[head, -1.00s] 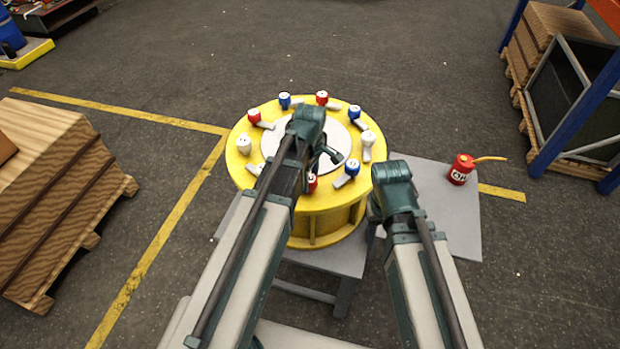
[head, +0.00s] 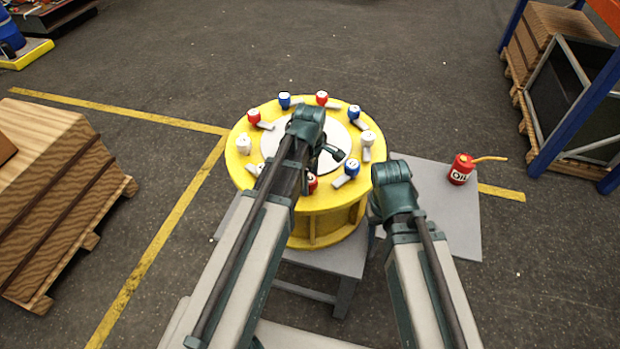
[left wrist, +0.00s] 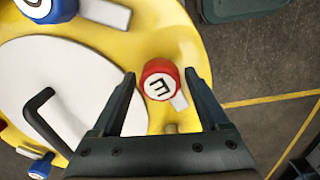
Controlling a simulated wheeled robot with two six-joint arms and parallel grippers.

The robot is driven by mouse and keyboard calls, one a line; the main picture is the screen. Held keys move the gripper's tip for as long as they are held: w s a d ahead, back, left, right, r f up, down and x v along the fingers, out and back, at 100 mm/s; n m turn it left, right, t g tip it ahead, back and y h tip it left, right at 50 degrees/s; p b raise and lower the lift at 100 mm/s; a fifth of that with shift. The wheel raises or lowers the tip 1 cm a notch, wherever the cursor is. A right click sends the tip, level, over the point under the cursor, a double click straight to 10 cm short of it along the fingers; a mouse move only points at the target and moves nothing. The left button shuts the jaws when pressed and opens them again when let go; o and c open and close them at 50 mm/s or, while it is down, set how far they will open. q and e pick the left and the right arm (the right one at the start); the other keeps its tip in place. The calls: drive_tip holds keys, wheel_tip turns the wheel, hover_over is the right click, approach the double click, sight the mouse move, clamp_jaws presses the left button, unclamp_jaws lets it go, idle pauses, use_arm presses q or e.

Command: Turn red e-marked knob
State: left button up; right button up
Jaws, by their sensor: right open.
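The red knob marked E (left wrist: 160,80) stands on the yellow round table in the left wrist view, its letter turned in the picture and its light grey pointer toward the lower right. My left gripper (left wrist: 160,73) is open, with one finger on each side of the knob and a narrow gap visible at each side. In the head view the knob (head: 312,183) is partly hidden by my left arm, which reaches over the table. My right arm is right of the table; its gripper is mostly hidden under its wrist.
Other red, blue and white knobs ring the yellow table (head: 316,225) around a white disc (head: 274,146). A black bent handle (left wrist: 40,112) rises near the disc. A red oil can (head: 461,170) stands on a grey surface (head: 460,225) at the right. Wooden crates flank the floor.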

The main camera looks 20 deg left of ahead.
sight(310, 178)
use_arm(q)
drive_tip(key=shift+o, duration=0.3)
drive_tip(key=shift+r, duration=0.1)
wheel_tip(310, 178, up, 14)
drive_tip(key=p, duration=1.3)
drive_tip(key=shift+f+p, duration=0.2)
drive_tip(key=shift+p, duration=0.2)
drive_tip(key=s+d+f+m+b, duration=0.5)
drive_tip(key=s+f+m+b, duration=0.1)
drive_tip(key=m, duration=0.4)
drive_tip(key=s+d+f+m+y+b, duration=0.1)
drive_tip(key=s+d+f+m+b, duration=0.3)
drive_tip(key=m, duration=0.6)
drive_tip(key=s+f+b, duration=0.2)
drive_tip(key=s+b, duration=0.1)
drive_tip(key=shift+s+d+f, duration=0.15)
drive_tip(key=shift+d+f, duration=0.25)
